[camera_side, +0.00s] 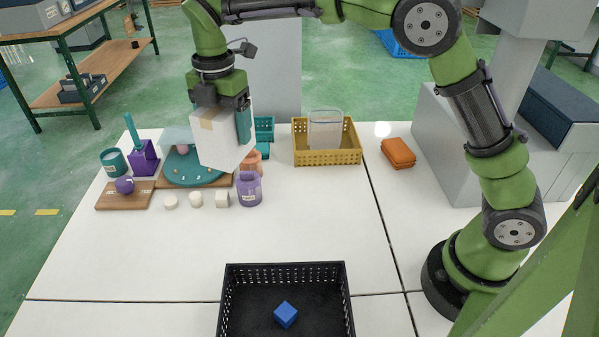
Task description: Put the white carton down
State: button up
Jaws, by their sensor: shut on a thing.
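My gripper (226,108) points down at the upper left of the table, above the group of small items. It is shut on the white carton (222,142), a pale box with a tan tape strip on its top. The carton is slightly tilted in the picture and hides part of the teal round tray (190,182) behind and below it. I cannot tell from this view whether the carton touches anything beneath it.
A yellow basket (342,157) holding a clear container stands right of the carton. An orange case (398,153) lies further right. Purple jar (249,190), wooden board (112,200) and several white pieces are nearby. A black crate (345,300) holds a blue cube (286,314). The table's middle is clear.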

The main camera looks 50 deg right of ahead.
jog(key=s+d+f+m, duration=0.1)
jog(key=s+d+f, duration=0.1)
jog(key=s+d, duration=1.25)
jog(key=s+d+f, duration=0.3)
jog(key=s+f, duration=0.3)
jog(key=s, duration=0.2)
jog(key=shift+n, duration=0.6)
jog(key=shift+s+a+f, duration=0.1)
jog(key=shift+f, duration=2.15)
jog(key=shift+s+a+f, duration=0.1)
jog(key=shift+f, duration=2.1)
jog(key=o, duration=0.8)
jog(key=shift+f, duration=0.15)
jog(key=o, duration=0.4)
